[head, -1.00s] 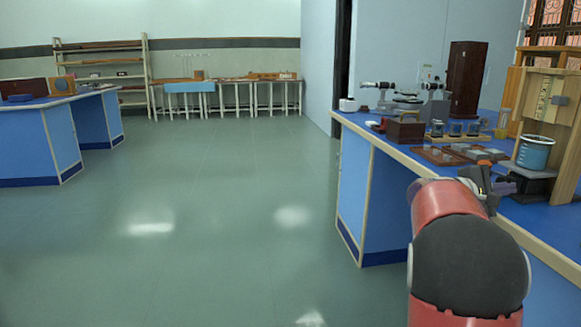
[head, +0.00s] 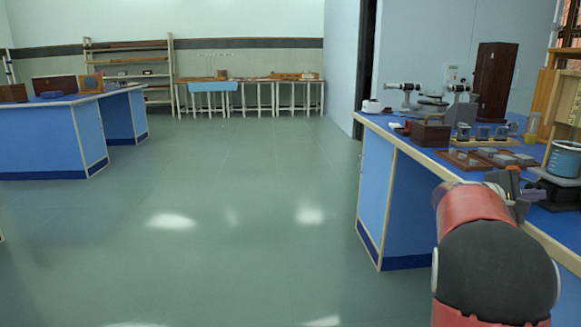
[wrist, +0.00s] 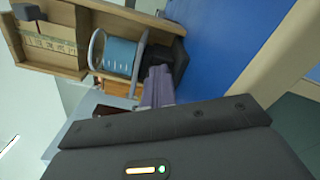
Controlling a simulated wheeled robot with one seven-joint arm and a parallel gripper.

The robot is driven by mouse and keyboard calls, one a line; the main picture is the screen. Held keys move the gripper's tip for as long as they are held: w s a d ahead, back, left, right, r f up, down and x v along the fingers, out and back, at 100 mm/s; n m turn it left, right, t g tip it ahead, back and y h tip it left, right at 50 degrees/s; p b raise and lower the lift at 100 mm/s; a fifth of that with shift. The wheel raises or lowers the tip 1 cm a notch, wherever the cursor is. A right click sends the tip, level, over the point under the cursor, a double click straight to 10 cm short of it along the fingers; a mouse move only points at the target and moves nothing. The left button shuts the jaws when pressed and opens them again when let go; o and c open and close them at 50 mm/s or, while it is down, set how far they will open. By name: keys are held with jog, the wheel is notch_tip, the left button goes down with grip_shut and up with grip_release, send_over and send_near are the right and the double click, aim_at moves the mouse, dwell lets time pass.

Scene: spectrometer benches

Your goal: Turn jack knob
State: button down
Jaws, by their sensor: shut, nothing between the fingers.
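A dark lab jack (head: 556,185) stands on the right bench near its front edge and bears a glass beaker of blue liquid (head: 565,158). In the wrist view, tilted on its side, the black jack (wrist: 177,57) shows beside the beaker (wrist: 122,57). My gripper (head: 517,184) is at the bench's front edge, just left of the jack. In the wrist view its fingers (wrist: 158,84) are shut and empty, with tips close to the jack. I cannot tell whether they touch it. The jack's knob is not clearly visible.
A wooden frame with a scale (wrist: 48,37) stands behind the beaker. Wooden trays (head: 470,160), a brown box (head: 430,136) and a metal optical instrument (head: 432,99) stand farther back on the blue bench (head: 400,137). The floor to the left is clear.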

jog(key=shift+w+a+r, duration=0.1)
jog(key=shift+w+r, duration=0.1)
jog(key=shift+r, duration=0.25)
jog(key=shift+w+r, duration=0.15)
jog(key=shift+r, duration=0.1)
jog(key=shift+w+r, duration=0.2)
jog(key=shift+r, duration=0.05)
jog(key=shift+w, duration=0.1)
dwell(0.4)
jog(key=shift+r, duration=0.15)
jog(key=shift+s+r, duration=0.2)
jog(key=shift+s+a+b, duration=0.15)
jog(key=shift+a+b, duration=0.35)
jog(key=shift+a, duration=1)
jog(key=shift+s+a+b, duration=0.15)
jog(key=shift+a+b, duration=0.35)
jog(key=shift+a, duration=0.95)
